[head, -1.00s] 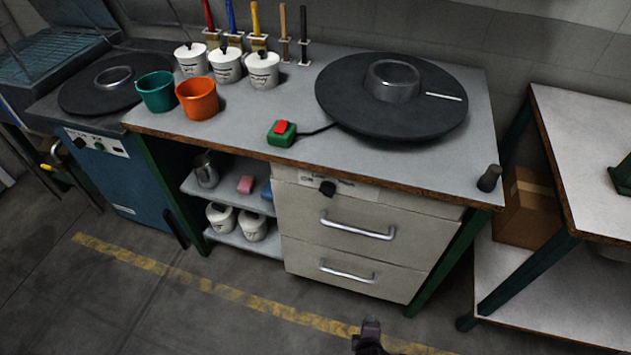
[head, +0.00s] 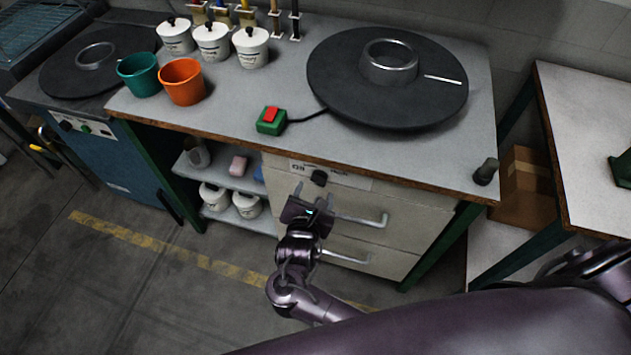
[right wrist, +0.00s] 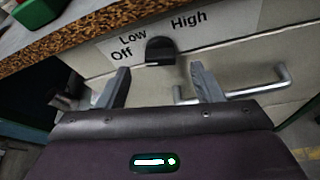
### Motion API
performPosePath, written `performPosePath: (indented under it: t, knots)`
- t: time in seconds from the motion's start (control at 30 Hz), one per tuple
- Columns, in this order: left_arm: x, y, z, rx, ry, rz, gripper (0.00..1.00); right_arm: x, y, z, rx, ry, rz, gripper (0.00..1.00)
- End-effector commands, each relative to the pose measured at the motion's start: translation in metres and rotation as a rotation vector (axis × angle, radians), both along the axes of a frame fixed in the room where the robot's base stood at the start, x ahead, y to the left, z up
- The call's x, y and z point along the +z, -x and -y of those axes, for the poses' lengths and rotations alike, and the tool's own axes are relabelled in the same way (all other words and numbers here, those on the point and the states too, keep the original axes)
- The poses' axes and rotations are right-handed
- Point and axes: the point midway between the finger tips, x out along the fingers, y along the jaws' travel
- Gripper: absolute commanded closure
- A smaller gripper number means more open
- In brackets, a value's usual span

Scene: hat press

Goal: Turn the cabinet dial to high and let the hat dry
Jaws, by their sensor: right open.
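The cabinet (head: 270,205) is a cream unit with two handled drawers under the grey bench. Its black dial (head: 319,177) is on the top front strip. In the right wrist view the dial (right wrist: 160,50) sits beside a label (right wrist: 190,22) reading Off, Low and High; I cannot tell which word it points to. My right gripper (head: 314,190) is open and empty in front of the dial. In the right wrist view its fingers (right wrist: 160,70) stand either side of the dial's line, apart from it. I cannot make out a hat. My left gripper is not in view.
A drawer handle (head: 362,219) is close to the right gripper. A black disc with a metal ring (head: 345,90) and a red-green switch (head: 271,121) are on the bench. A side table (head: 590,130) stands right. Open floor lies in front.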

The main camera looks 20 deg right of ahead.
Motion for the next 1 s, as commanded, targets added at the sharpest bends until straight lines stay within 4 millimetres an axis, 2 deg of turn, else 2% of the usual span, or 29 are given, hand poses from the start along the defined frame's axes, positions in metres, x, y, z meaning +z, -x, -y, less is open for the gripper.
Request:
performPosePath:
  t: [0.1, 0.3, 0.67, 1.0]
  knots:
    - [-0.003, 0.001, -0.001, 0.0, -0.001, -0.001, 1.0, -0.009, -0.017, 0.01, -0.001, 0.002, 0.0, 0.4]
    - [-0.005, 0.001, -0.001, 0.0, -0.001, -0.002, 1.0, -0.017, -0.036, 0.019, 0.0, 0.0, 0.0, 0.4]
    - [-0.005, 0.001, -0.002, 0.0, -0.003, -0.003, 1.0, -0.019, -0.04, 0.021, 0.001, -0.003, 0.0, 0.41]
    - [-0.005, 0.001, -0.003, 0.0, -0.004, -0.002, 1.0, -0.019, -0.04, 0.021, 0.001, -0.003, 0.0, 0.85]
